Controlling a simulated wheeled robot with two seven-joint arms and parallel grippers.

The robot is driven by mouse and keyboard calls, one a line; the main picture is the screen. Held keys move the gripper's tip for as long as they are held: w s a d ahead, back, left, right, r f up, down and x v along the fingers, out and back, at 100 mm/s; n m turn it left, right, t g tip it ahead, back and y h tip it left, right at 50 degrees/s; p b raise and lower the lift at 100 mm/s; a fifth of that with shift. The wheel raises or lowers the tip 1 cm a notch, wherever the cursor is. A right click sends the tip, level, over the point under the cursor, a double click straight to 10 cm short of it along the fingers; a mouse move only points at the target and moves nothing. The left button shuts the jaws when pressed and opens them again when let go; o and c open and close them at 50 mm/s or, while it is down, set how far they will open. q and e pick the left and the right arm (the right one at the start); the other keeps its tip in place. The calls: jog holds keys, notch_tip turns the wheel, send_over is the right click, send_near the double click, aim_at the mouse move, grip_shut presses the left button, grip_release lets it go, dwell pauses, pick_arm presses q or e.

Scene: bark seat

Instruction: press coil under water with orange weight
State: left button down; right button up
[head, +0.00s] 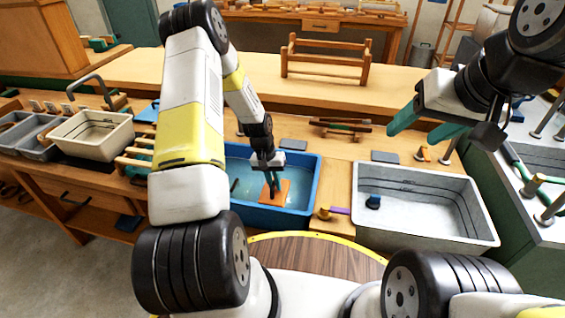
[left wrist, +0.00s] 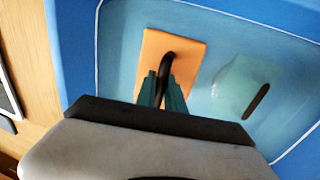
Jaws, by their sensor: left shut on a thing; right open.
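The orange weight (head: 283,196) is a flat orange plate inside the blue tub (head: 309,172). In the left wrist view the orange weight (left wrist: 190,48) has a dark curved handle, and my left gripper (left wrist: 164,84) is shut on that handle. In the head view my left gripper (head: 271,184) reaches down into the tub from above. I cannot tell whether the plate touches water or something below it. No coil can be made out; it may be hidden beneath the plate. My right gripper (head: 428,128) is open and empty, raised above the bench at the right.
A pale teal plate with a dark handle (left wrist: 250,86) lies in the blue tub beside the orange weight. A grey metal tub (head: 425,205) holding a small dark blue thing (head: 373,202) stands to the right. A cream basin (head: 93,136) is at the left.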

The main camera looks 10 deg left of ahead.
pick_arm(q)
jog(key=shift+f, duration=2.6)
jog(key=c, duration=1.3)
grip_release()
jog(key=shift+c, duration=0.2)
jog(key=shift+o, duration=0.4)
jog(key=o, duration=0.4)
jog(key=shift+r, duration=8.5)
